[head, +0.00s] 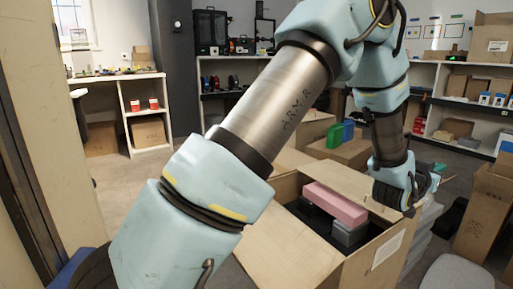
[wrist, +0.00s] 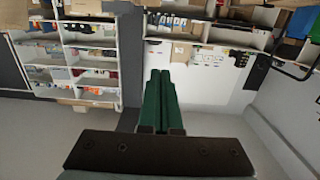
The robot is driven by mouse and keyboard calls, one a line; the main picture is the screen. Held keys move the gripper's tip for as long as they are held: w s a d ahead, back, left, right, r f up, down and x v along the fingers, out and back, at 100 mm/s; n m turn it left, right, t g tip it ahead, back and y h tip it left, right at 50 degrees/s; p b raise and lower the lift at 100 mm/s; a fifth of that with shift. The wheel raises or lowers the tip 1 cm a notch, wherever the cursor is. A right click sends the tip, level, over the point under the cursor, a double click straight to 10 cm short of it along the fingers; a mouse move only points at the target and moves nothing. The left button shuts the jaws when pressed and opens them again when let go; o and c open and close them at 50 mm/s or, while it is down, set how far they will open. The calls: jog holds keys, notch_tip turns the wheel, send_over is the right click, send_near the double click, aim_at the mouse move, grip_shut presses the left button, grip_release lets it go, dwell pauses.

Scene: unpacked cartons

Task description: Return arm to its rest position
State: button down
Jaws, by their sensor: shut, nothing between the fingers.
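My arm stretches across the head view from the lower left, bends at the top and comes down at the right. My gripper (head: 432,180) is at its lower end, partly hidden by the wrist, beside and above the right side of an open carton (head: 290,249). In the wrist view, the two green fingers of my gripper (wrist: 160,74) lie together with nothing held between them.
In the open carton lie a pink block (head: 335,203) and grey items. Another carton (head: 350,151) behind holds green and blue things. More cartons (head: 484,212) stand at the right. White shelves (head: 150,110) line the back. Floor shows at the left.

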jog(key=w+a+f+n+y, duration=0.1)
jog(key=w+a+y, duration=0.2)
jog(key=w+a, duration=0.35)
jog(key=w+a+f+n+y, duration=0.1)
jog(key=w+a+n+y, duration=0.15)
jog(key=a, duration=0.65)
jog(key=w+a+f+n+y+p, duration=0.15)
jog(key=a+y, duration=0.35)
jog(key=a, duration=1.2)
jog(key=s+a+n+g+y+p, duration=0.1)
jog(key=s+a+n+g+y, duration=0.1)
jog(key=s+a, duration=0.45)
jog(key=s+a+n+g+y, duration=0.1)
jog(key=s+a+n+g, duration=0.15)
jog(key=a, duration=0.75)
jog(key=s+a+n+g+y+p, duration=0.1)
jog(key=s+a+n+g+y, duration=0.1)
jog(key=s+a, duration=0.45)
notch_tip(320, 180, up, 38)
jog(key=a+p, duration=0.1)
jog(key=p, duration=3.6)
jog(key=shift+w+a+p, duration=0.15)
jog(key=shift+w+p, duration=0.05)
jog(key=shift+p, duration=0.15)
